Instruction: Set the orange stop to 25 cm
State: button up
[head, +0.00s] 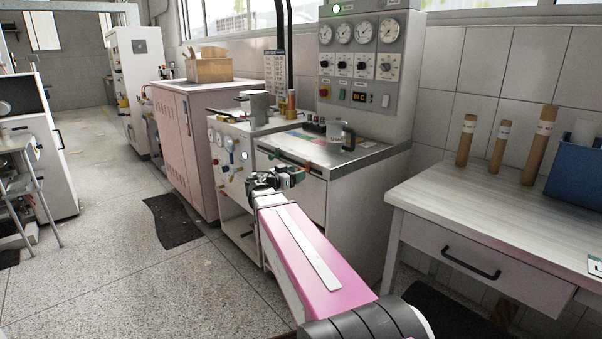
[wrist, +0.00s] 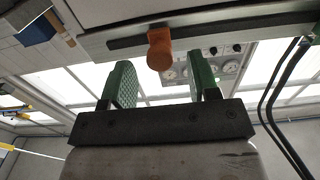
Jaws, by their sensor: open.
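The orange stop (wrist: 160,48) shows in the wrist view, set on a dark rail (wrist: 225,29) along a pale edge. Its rounded end points toward my gripper (wrist: 161,68). My gripper's two green fingers are wide apart and empty. The stop appears between the fingertips and just beyond them, and I see no contact. In the head view my gripper (head: 290,176) is at the front edge of the metal-topped bench (head: 345,158). The stop cannot be made out there. No scale marks are readable in either view.
A gauge panel (head: 360,60) stands at the back of the bench. A clear beaker (head: 335,131) and small bottles stand on the bench top. A pink cabinet (head: 187,150) is to the left. A white table (head: 490,215) with cardboard tubes is to the right.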

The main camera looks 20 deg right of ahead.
jog(key=shift+x, duration=1.5)
grip_shut()
jog(key=w+a, duration=0.1)
jog(key=w, duration=0.2)
jog(key=w+a, duration=0.1)
jog(key=w, duration=0.2)
jog(key=w+a, duration=0.1)
jog(key=w, duration=0.2)
jog(key=shift+w+a, duration=0.25)
jog(key=shift+w, duration=0.1)
jog(key=shift+s, duration=0.1)
grip_release()
